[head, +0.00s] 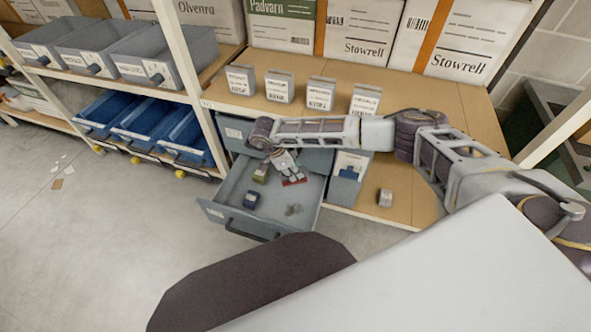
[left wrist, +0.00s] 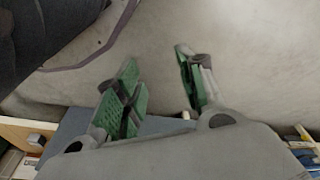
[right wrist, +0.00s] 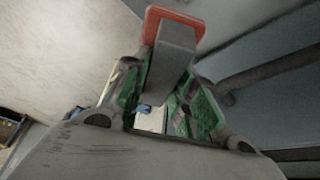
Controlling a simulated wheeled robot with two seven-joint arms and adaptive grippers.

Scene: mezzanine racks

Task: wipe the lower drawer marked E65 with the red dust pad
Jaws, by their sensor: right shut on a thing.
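The lower drawer (head: 230,190) is pulled out below the shelf in the head view. A small label (head: 215,213) on its front is too small to read. My right gripper (head: 284,160) reaches over the open drawer. It is shut on the grey handle of the red dust pad (head: 294,181), whose red end points down into the drawer. In the right wrist view the pad (right wrist: 175,22) sticks out beyond the green fingers (right wrist: 165,100). Whether it touches the drawer floor I cannot tell. My left gripper (left wrist: 160,80) is open and empty over the floor in the left wrist view.
Inside the drawer lie a blue box (head: 251,199), an olive box (head: 262,172) and a small grey piece (head: 293,210). A closed drawer (head: 234,134) sits above. Blue bins (head: 145,125) line the left rack.

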